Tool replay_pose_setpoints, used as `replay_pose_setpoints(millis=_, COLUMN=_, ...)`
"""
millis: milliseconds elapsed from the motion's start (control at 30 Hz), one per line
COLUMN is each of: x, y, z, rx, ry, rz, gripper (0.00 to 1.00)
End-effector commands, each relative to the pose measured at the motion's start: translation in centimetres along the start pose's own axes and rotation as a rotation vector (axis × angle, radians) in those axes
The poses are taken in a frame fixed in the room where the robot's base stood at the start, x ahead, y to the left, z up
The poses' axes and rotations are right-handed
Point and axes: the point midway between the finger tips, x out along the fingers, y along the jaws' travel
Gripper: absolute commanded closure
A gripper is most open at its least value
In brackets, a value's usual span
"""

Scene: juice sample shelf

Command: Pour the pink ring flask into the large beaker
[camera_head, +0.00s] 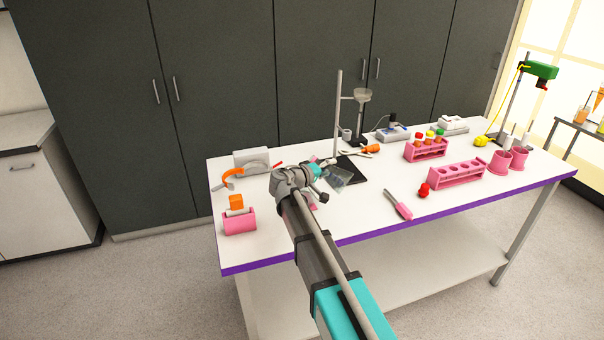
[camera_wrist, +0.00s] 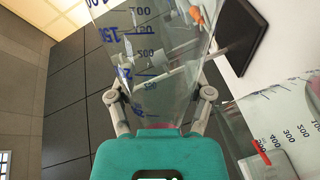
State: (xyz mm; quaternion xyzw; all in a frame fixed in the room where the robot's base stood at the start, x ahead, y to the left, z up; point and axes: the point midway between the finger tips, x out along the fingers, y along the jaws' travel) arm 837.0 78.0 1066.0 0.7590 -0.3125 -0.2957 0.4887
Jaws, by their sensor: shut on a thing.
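My gripper (camera_wrist: 160,108) is shut on a clear conical flask (camera_wrist: 150,75) with blue volume marks, which fills the upper middle of the wrist view between the fingers. A large clear beaker (camera_wrist: 262,115) with marks up to 500 stands at the lower right of the wrist view, apart from the gripper. In the head view, my gripper (camera_head: 318,172) is over the left-middle of the bench, and clear glass (camera_head: 341,179) shows just right of it; I cannot tell which vessel. My arm hides part of the bench there.
A retort stand (camera_head: 338,120) with a dark base rises just behind the gripper. Pink racks (camera_head: 458,175) and pink cups (camera_head: 499,163) are at the right. A pink-handled tool (camera_head: 398,205) lies near the front edge. A pink holder (camera_head: 239,221) stands at the left corner.

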Motion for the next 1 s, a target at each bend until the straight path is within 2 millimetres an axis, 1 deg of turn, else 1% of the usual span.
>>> replay_pose_setpoints(millis=267, x=0.0, y=-0.1, z=0.0, rx=0.018, ry=0.000, rz=-0.007, gripper=0.95)
replay_pose_setpoints(millis=467, x=0.0, y=-0.4, z=0.1, rx=0.077, ry=0.001, rz=-0.031, gripper=0.95)
replay_pose_setpoints(millis=933, x=-0.4, y=0.8, z=-0.9, rx=0.357, ry=0.002, rz=-0.145, gripper=0.95)
replay_pose_setpoints(millis=1000, x=-0.3, y=0.1, z=-0.7, rx=0.404, ry=0.003, rz=-0.164, gripper=0.95)
